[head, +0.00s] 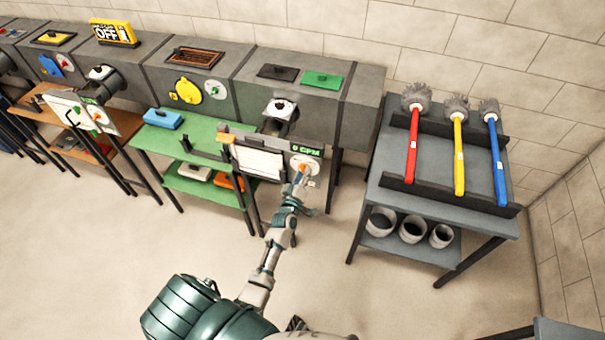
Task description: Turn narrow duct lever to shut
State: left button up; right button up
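A grey stand panel with a white sheet (258,160) faces me in front of the right end of the duct row. On its right side is a round pale dial (294,161) with a small orange lever (304,168), below a green readout (306,151) that appears to read 0 CFM. My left gripper (302,178) is at the lever, its fingertips overlapping the lever's lower end in the picture. The fingers are too small to tell whether they are open or closed on it. My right gripper is out of view.
A similar panel with a lever (97,117) stands at the left by an orange-brown table. A green table (150,143) holds a blue box (163,119). A grey table (390,205) at the right carries red, yellow and blue brushes. Floor between is clear.

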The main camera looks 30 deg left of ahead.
pick_arm(q)
jog(key=shift+a+r, duration=0.15)
jog(key=shift+r, duration=0.1)
jog(key=v, duration=1.2)
jog(key=shift+d+f, duration=0.2)
jog(key=shift+a, duration=0.1)
